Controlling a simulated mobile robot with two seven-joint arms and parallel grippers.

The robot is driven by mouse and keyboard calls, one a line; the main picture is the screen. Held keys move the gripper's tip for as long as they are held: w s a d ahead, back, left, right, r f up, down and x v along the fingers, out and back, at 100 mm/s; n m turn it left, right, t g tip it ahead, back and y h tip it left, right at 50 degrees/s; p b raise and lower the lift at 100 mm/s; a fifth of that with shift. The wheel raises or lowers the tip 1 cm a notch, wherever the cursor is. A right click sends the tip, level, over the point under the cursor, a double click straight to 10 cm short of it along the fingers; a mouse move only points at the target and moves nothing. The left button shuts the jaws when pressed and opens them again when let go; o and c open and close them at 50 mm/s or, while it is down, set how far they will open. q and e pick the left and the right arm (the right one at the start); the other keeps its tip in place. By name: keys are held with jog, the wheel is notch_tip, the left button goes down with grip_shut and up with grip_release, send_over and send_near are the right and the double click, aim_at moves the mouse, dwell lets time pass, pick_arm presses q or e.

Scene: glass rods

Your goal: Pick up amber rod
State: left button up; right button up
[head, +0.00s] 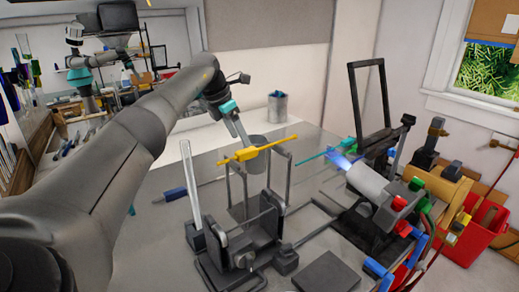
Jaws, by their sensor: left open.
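The amber rod (280,143) shows as a yellow-orange bar with a thicker yellow part near its middle, lying slightly tilted across the upright prongs of a dark metal stand (240,240). My left gripper (241,136) reaches in from the upper left, with teal parts at its wrist. Its fingers point down to just above the thick part of the rod, and it is open. I cannot tell whether the fingers touch the rod. My right gripper is not in view.
A torch (367,183) with a blue flame stands right of the rod, beside a teal rod (318,154). A clear upright tube (190,185) stands at the left of the stand. A blue-handled tool (176,193) lies on the grey table. A red bin (484,235) is at the right.

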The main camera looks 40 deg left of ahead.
aim_at(244, 151)
pick_arm(q)
jog(key=shift+s+p+x, duration=0.15)
jog(key=shift+p+x, duration=0.1)
jog(key=shift+x, duration=0.95)
jog(key=shift+s+p+x, duration=0.1)
jog(key=shift+p+x, duration=0.1)
jog(key=shift+x, duration=1)
jog(key=shift+a+f, duration=0.1)
jog(key=shift+c, duration=0.3)
grip_shut()
